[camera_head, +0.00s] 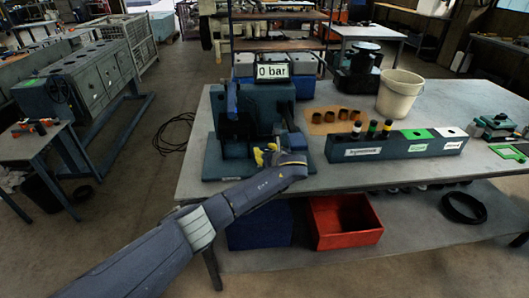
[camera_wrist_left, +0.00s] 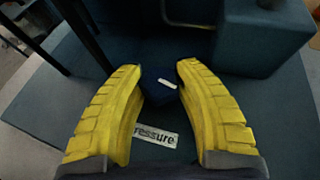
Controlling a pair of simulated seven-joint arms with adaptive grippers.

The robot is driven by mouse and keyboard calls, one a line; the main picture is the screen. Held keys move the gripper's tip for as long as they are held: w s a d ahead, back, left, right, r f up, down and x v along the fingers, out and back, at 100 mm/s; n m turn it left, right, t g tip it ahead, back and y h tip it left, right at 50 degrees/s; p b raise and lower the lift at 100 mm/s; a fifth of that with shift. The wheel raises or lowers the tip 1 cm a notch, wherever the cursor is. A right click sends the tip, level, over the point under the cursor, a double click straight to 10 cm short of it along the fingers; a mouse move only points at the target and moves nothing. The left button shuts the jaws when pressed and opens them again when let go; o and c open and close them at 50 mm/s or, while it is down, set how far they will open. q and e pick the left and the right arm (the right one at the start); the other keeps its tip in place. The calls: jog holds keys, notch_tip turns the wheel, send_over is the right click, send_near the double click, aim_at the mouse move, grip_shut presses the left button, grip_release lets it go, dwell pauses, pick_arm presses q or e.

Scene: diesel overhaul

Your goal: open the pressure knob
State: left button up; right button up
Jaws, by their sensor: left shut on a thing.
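The pressure knob (camera_wrist_left: 160,75) is a dark blue block with a short white mark, in the middle of the left wrist view. The yellow fingers of my left gripper (camera_wrist_left: 159,72) are shut on it, one at each side. A white label ending in "ressure" (camera_wrist_left: 156,135) lies below the knob, partly covered by a finger. In the head view my left gripper (camera_head: 265,155) is at the front of the blue test stand (camera_head: 216,161); I cannot make out the knob there. The display (camera_head: 272,71) on top of the stand reads "0 bar". My right gripper is not in view.
The stand is on a grey workbench (camera_head: 330,95). To its right are a blue rack (camera_head: 395,148) with labelled slots, several brown rings, a white bucket (camera_head: 398,95) and a green part. A red bin (camera_head: 345,220) is below the bench.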

pick_arm(q)
jog(key=shift+a, duration=0.1)
jog(key=o, duration=0.9)
jog(key=shift+m+h, duration=0.3)
